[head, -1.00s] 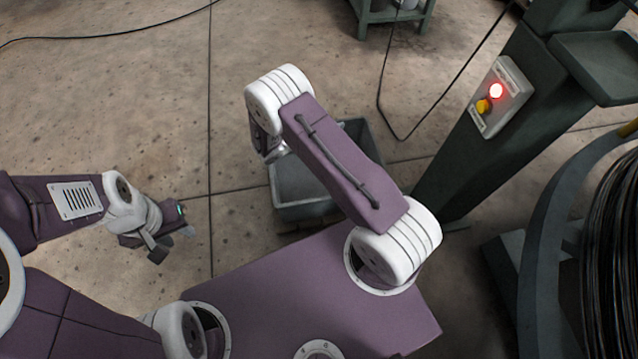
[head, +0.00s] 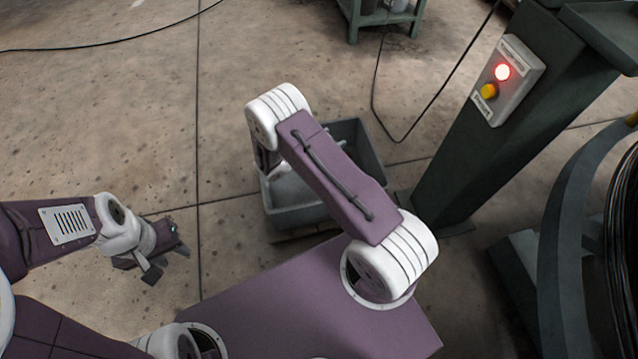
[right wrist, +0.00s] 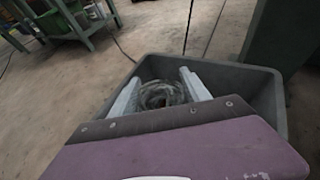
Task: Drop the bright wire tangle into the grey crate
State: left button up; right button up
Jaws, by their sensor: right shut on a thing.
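The grey crate (head: 290,214) stands on the floor ahead of my base, partly covered by my right arm in the head view. Its rim (right wrist: 215,68) also shows in the right wrist view. My right gripper (right wrist: 163,88) is over the crate, its two pale fingers on either side of the bright wire tangle (right wrist: 163,95), a loose coil of silvery wire. It is shut on the tangle.
A green post (head: 470,150) with a control box (head: 508,80) showing a red light stands right of the crate. A large drum frame (head: 560,220) is at far right. A green bench (head: 385,18) is at the back. The floor at left is clear except for a cable.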

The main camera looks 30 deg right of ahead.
jog(key=shift+r, duration=0.1)
jog(key=o, duration=1.5)
jog(key=shift+a+r, duration=0.1)
jog(key=p+v, duration=0.5)
jog(key=v, duration=0.3)
jog(key=shift+s+a+p, duration=0.2)
jog(key=shift+a+p, duration=0.2)
